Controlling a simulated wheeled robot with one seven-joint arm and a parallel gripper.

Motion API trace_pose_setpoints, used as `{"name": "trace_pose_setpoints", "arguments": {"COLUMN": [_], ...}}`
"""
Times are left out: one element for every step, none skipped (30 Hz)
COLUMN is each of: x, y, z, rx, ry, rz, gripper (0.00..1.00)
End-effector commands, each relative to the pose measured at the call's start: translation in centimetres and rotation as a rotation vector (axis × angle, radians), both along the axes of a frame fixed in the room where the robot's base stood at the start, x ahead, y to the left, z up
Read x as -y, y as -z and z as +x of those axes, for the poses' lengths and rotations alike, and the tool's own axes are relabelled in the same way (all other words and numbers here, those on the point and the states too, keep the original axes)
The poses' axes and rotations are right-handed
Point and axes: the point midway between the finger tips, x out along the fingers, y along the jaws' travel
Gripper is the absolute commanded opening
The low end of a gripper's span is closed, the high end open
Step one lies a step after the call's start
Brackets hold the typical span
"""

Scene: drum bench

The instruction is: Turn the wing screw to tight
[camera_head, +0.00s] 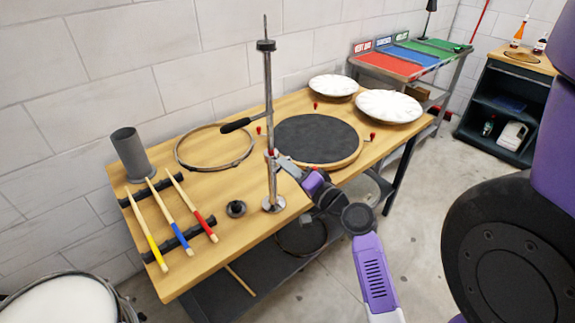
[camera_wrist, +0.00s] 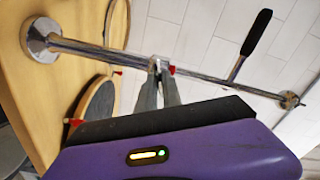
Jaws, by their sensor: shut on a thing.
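A chrome stand post (camera_head: 268,130) rises from a round base (camera_head: 273,203) on the wooden bench. The wing screw (camera_head: 271,154) is a small red-tipped part partway up the post, mostly hidden by my gripper. My gripper (camera_head: 281,160) reaches it from the right. In the wrist view the post (camera_wrist: 110,53) runs across the picture, and the fingertips of my gripper (camera_wrist: 158,66) are shut on the wing screw at a collar (camera_wrist: 154,62). A red tip (camera_wrist: 172,69) shows beside the fingers. How tight the screw is cannot be seen.
A black-handled arm (camera_head: 236,125) sticks out from the post. Drumsticks (camera_head: 170,216) rest on racks at the left, beside a grey cup (camera_head: 131,153).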

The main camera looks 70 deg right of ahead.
Motion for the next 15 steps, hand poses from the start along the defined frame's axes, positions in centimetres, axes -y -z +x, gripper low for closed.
{"name": "trace_pose_setpoints", "arguments": {"x": [-0.02, -0.03, -0.01, 0.00, 0.00, -0.02, -0.01, 0.02, 0.03, 0.02, 0.02, 0.01, 0.02, 0.02, 0.02], "y": [-0.07, -0.06, -0.04, -0.03, 0.00, 0.02, 0.05, 0.06, 0.06, 0.07, 0.07, 0.10, 0.12, 0.16, 0.18], "z": [0.00, 0.02, 0.00, -0.03, -0.02, 0.00, -0.02, -0.05, -0.07, -0.05, -0.04, -0.06, -0.06, -0.06, -0.06], "rx": [0.022, 0.037, 0.057, 0.073, 0.087, 0.107, 0.120, 0.136, 0.156, 0.171, 0.186, 0.206, 0.220, 0.235, 0.255], "ry": [0.000, -0.001, 0.000, 0.000, -0.001, -0.001, -0.001, 0.000, 0.001, 0.000, -0.001, 0.000, 0.000, 0.000, 0.000], "rz": [0.039, 0.064, 0.096, 0.121, 0.145, 0.177, 0.202, 0.226, 0.258, 0.283, 0.307, 0.340, 0.364, 0.390, 0.422], "gripper": [0.00, 0.00, 0.00, 0.00, 0.00, 0.00, 0.00, 0.00, 0.00, 0.00, 0.00, 0.00, 0.00, 0.00, 0.00]}}
